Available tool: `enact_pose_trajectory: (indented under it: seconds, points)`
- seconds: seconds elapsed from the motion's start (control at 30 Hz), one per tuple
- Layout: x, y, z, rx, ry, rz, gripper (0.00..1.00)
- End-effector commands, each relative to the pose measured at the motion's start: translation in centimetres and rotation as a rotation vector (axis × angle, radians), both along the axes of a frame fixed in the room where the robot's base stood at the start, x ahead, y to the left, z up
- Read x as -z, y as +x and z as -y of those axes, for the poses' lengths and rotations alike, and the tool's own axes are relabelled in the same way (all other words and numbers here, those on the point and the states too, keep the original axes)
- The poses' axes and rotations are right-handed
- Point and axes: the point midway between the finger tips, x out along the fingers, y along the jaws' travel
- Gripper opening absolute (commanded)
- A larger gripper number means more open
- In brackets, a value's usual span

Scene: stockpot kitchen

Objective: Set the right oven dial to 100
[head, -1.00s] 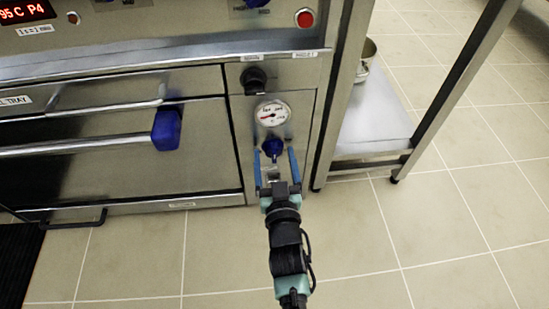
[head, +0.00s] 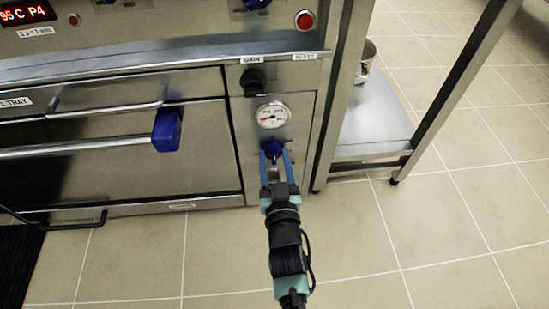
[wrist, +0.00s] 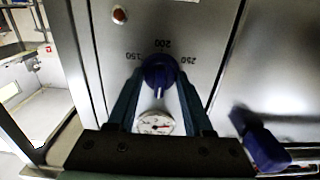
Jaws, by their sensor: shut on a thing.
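The blue oven dial (head: 272,147) is on the narrow steel panel at the right of the oven, just below a round white gauge (head: 272,115). My gripper (head: 275,155) is shut on the dial, with one blue finger on each side. In the wrist view, the dial (wrist: 157,72) sits between the fingertips, with upside-down marks 150, 200 and 250 around it. A pale line on the dial points toward the gauge (wrist: 155,123), away from the 200 mark. The 100 mark cannot be made out.
A black knob (head: 253,80) is above the gauge. A door handle with a blue end (head: 166,130) sticks out to the left. A steel table (head: 375,140) with a pot on its lower shelf stands at the right. The tiled floor in front is clear.

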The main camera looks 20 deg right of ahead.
Motion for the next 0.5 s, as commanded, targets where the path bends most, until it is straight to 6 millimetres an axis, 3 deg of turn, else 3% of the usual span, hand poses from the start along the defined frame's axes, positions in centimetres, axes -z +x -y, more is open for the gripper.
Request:
enact_pose_trajectory:
  seconds: [0.5]
  points:
    - [-0.27,-0.01,-0.05,-0.001,0.305,0.086,0.0]
